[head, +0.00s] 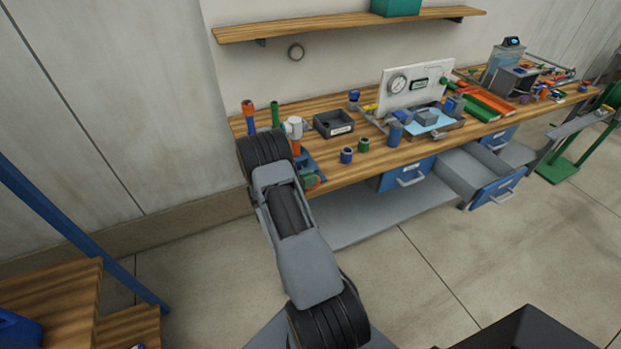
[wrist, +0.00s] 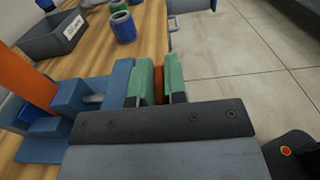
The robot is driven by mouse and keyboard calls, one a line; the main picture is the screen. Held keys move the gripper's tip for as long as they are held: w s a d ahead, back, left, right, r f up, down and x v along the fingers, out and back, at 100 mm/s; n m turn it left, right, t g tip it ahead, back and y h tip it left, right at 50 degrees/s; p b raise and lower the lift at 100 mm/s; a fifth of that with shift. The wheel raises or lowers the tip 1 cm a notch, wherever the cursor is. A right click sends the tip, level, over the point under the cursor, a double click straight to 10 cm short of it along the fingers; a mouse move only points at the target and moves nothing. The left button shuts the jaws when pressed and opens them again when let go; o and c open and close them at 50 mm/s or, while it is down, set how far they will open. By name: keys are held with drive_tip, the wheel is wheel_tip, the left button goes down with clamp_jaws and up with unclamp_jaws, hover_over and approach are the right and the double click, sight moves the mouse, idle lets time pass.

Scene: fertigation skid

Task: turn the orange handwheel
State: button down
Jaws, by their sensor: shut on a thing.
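The orange handwheel shows in the wrist view only as a thin orange strip (wrist: 158,85) between the two green finger pads. Most of it is hidden by the pads and my gripper's dark body. My gripper (wrist: 159,78) is shut on it, one pad on each side. A blue fixture (wrist: 118,80) at the bench edge stands just left of the pads. An orange upright pipe (wrist: 28,78) rises beside the fixture, and the same pipe shows in the head view (head: 295,147).
On the wooden bench (head: 345,169) a dark bin (head: 334,124), a blue cup (head: 346,156) and a green cup (head: 364,145) stand right of the fixture. An open drawer (head: 497,189) sticks out farther right. The floor in front is clear.

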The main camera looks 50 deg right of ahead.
drive_tip(key=shift+s+d+r+t+y+p, duration=0.2)
drive_tip(key=shift+t+y+p, duration=0.25)
drive_tip(key=shift+y, duration=0.45)
drive_tip(key=y+p, duration=0.1)
drive_tip(key=d+t+y, duration=0.1)
drive_tip(key=y, duration=0.1)
drive_tip(key=shift+s+p, duration=0.1)
drive_tip(key=shift+p, duration=0.3)
drive_tip(key=y+p, duration=0.1)
drive_tip(key=t+y+p, duration=0.1)
drive_tip(key=y+p, duration=0.1)
drive_tip(key=d+t+y+p, duration=0.1)
drive_tip(key=y, duration=0.1)
drive_tip(key=shift+s+f, duration=0.15)
drive_tip(key=shift+s, duration=0.1)
drive_tip(key=t+y, duration=0.1)
drive_tip(key=f+y+p, duration=0.1)
drive_tip(key=y, duration=0.1)
drive_tip(key=shift+d+t+y, duration=0.3)
drive_tip(key=shift+d+t, duration=0.05)
drive_tip(key=shift+s+d+f+t+y+b, duration=0.1)
drive_tip(key=shift+f+t+y+b, duration=0.2)
drive_tip(key=shift+y, duration=0.6)
drive_tip(key=shift+s+d+f+t+y+b, duration=0.15)
drive_tip(key=shift+t+y, duration=0.25)
drive_tip(key=shift+y, duration=0.5)
drive_tip(key=shift+w+f+y, duration=0.1)
drive_tip(key=shift+y, duration=0.2)
